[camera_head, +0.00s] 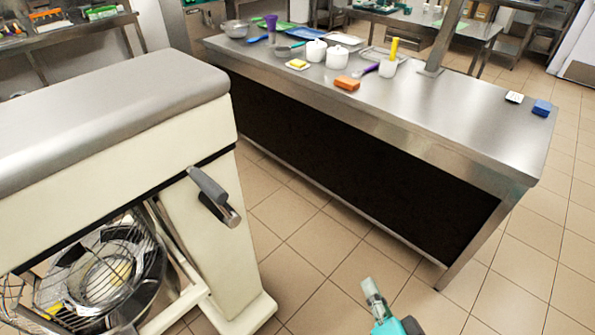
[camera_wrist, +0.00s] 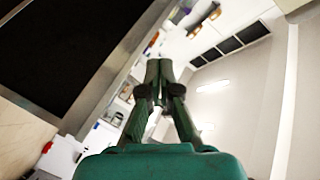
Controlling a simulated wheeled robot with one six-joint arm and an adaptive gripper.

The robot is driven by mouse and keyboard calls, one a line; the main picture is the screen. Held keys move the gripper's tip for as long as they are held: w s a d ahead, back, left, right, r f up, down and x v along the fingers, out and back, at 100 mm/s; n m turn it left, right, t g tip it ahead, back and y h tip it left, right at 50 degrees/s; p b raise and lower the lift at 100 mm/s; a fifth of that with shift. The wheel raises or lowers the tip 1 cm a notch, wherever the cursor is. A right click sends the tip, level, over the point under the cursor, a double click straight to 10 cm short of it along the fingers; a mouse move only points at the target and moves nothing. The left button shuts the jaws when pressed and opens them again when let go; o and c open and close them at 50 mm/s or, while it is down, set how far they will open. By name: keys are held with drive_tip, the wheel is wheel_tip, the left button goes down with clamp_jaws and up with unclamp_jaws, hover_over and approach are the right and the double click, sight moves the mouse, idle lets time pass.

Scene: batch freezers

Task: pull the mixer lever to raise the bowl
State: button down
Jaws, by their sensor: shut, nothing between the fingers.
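The mixer (camera_head: 190,215) is a large cream machine with a grey metal top, at the left of the head view. Its lever (camera_head: 214,195), grey with a dark grip, sticks out of the column's side and slants down to the right. The metal bowl (camera_head: 145,302) sits low behind a wire guard (camera_head: 100,270). My gripper (camera_head: 371,287) is at the bottom of the head view, to the right of and apart from the lever. In the wrist view my gripper (camera_wrist: 158,68) has its fingers together, with nothing held. The mixer does not show in the wrist view.
A long steel table (camera_head: 440,110) stands behind and to the right, with white pots (camera_head: 316,50), an orange sponge (camera_head: 347,83) and a blue block (camera_head: 542,108) on it. Tiled floor (camera_head: 300,265) lies open between the mixer and the table.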

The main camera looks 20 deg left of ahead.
drive_tip(key=a+r+n+g+y, duration=0.3)
drive_tip(key=a+r, duration=0.5)
drive_tip(key=r, duration=0.5)
drive_tip(key=a+r+n+g+y, duration=0.4)
drive_tip(key=a+r+g, duration=0.3)
drive_tip(key=r, duration=0.5)
drive_tip(key=shift+w+a+r+n, duration=0.45)
drive_tip(key=shift+a+n, duration=0.15)
drive_tip(key=shift+a, duration=0.15)
drive_tip(key=s+a+f, duration=0.1)
drive_tip(key=a+f, duration=0.2)
drive_tip(key=a, duration=0.8)
drive_tip(key=shift+f, duration=0.35)
drive_tip(key=shift+s+a, duration=0.1)
drive_tip(key=shift+s, duration=0.15)
